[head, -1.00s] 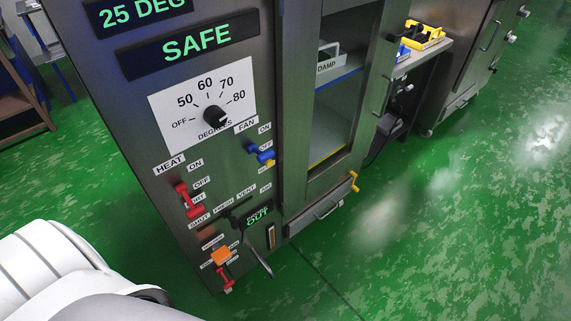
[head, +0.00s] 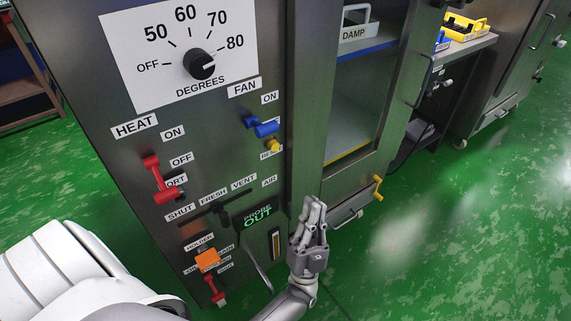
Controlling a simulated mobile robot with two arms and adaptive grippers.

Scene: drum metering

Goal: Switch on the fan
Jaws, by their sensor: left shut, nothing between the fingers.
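The fan switch is a blue lever (head: 263,127) on the grey control panel, below the FAN label (head: 243,88). An ON label (head: 270,97) sits above the lever. The lever sticks out, and any label directly behind it is hidden. My left gripper (head: 311,212) is in front of the cabinet's lower part, below and to the right of the blue lever and apart from it. Its fingers are shut, pointing up, with nothing between them. My right gripper is not in view.
A yellow knob (head: 273,146) is just below the blue lever. A red HEAT lever (head: 160,182) is to its left, and a black dial (head: 202,64) is above. A dark PROBE OUT display (head: 257,214) is lower down. Green floor is free at the right.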

